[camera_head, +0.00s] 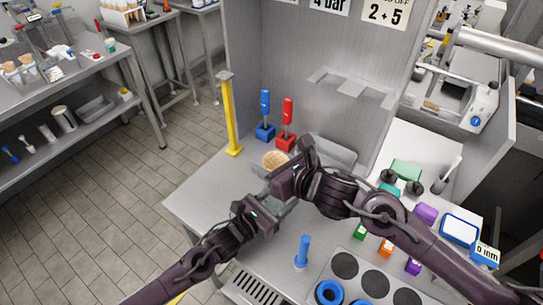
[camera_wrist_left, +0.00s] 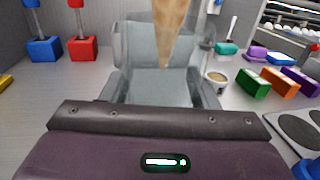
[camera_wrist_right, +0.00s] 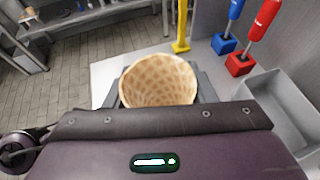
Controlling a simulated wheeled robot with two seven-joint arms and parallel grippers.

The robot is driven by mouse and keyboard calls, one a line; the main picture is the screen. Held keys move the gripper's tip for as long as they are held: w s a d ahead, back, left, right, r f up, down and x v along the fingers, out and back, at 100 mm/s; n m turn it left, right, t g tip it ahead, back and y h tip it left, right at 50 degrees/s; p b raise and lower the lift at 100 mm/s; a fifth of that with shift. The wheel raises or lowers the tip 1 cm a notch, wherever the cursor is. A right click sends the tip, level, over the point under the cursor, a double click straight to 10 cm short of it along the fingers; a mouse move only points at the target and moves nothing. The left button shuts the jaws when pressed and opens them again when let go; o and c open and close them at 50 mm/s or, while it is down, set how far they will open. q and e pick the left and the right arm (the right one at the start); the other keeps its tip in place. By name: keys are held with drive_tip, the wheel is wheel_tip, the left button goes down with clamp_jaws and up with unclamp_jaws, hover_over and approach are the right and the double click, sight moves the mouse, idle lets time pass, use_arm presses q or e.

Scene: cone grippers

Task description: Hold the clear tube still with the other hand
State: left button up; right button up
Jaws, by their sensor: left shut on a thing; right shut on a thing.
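A waffle cone (camera_head: 275,158) shows at the middle of the head view. My right gripper (camera_head: 272,174) is shut on it; in the right wrist view the cone (camera_wrist_right: 158,78) sits between the fingers with its open mouth facing up. In the left wrist view the cone (camera_wrist_left: 174,28) hangs point down above my left gripper (camera_wrist_left: 163,76). My left gripper is shut on the clear tube (camera_wrist_left: 208,36), which shows only as faint see-through edges around the cone's tip. In the head view the tube is hidden behind my arms, and my left gripper (camera_head: 280,203) is just below the right one.
Red (camera_head: 287,125) and blue (camera_head: 265,117) handled tools stand behind, near a yellow post (camera_head: 231,118). A grey bin (camera_wrist_right: 272,115) is right of the cone. Green (camera_head: 360,231), orange (camera_head: 386,247) and purple blocks lie right. A blue peg (camera_head: 303,250) stands in front.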

wheel_tip(320, 180, down, 7)
idle(0.8)
drive_tip(key=shift+s+f, duration=0.1)
drive_tip(key=shift+f, duration=0.15)
drive_tip(key=o, duration=0.7)
drive_tip(key=shift+o, duration=0.4)
drive_tip(key=shift+r, duration=0.1)
drive_tip(key=shift+r, duration=0.1)
drive_tip(key=v, duration=0.7)
drive_tip(key=shift+d, duration=0.2)
drive_tip(key=shift+s, duration=0.1)
